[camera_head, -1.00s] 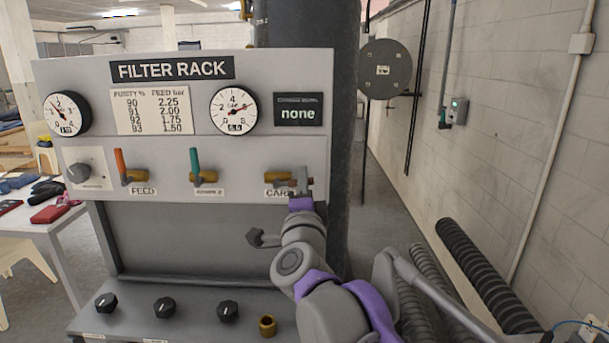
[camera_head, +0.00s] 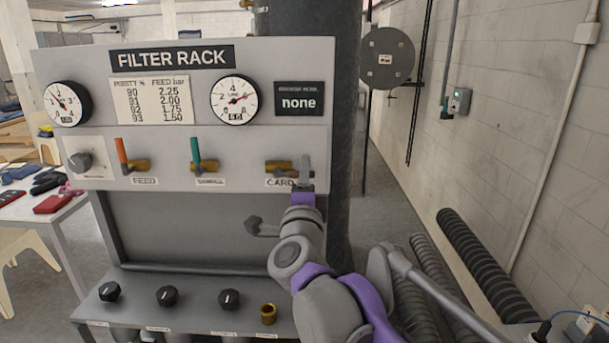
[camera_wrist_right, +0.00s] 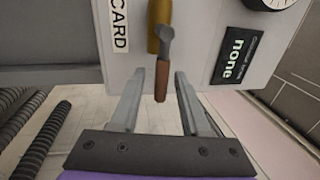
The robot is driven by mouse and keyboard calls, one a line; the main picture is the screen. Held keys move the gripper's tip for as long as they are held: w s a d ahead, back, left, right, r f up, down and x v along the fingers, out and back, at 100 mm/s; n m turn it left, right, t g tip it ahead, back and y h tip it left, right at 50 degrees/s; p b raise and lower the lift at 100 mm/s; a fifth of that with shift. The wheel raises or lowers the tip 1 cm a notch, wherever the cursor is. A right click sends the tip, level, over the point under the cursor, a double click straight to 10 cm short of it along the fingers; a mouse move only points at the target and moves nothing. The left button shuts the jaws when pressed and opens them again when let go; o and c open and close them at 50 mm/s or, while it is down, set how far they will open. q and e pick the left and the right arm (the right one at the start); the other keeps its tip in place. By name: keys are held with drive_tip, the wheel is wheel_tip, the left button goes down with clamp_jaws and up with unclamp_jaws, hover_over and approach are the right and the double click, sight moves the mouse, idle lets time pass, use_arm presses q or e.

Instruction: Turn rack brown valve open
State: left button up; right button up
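The brown valve's brass body (camera_head: 278,167) sits at the right end of the valve row, above the CARD label. In the right wrist view its brass body (camera_wrist_right: 158,25) is at the top, with a grey hub and a brown handle (camera_wrist_right: 162,84) pointing down the picture, roughly in line with the body. My right gripper (camera_head: 305,178) is at the handle and hides most of it in the head view. In the wrist view the gripper (camera_wrist_right: 161,76) is open, one finger on each side of the handle's end, with gaps visible. My left gripper is not in view.
An orange-handled valve (camera_head: 123,153) and a green-handled valve (camera_head: 196,155) stand left on the same panel. A dark "none" display (camera_head: 299,99) is above the brown valve. Black knobs (camera_head: 167,296) line the lower shelf. A dark column (camera_head: 342,200) stands behind the panel's right edge.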

drive_tip(key=shift+s, duration=0.1)
drive_tip(key=shift+s+f, duration=0.15)
drive_tip(key=shift+s, duration=0.15)
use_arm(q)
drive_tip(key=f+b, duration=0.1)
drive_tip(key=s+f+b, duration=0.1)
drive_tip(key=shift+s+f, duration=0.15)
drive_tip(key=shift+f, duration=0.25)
use_arm(e)
drive_tip(key=s, duration=0.3)
drive_tip(key=s+f, duration=0.1)
drive_tip(key=s, duration=0.6)
drive_tip(key=shift+f, duration=0.4)
drive_tip(key=shift+w, duration=0.1)
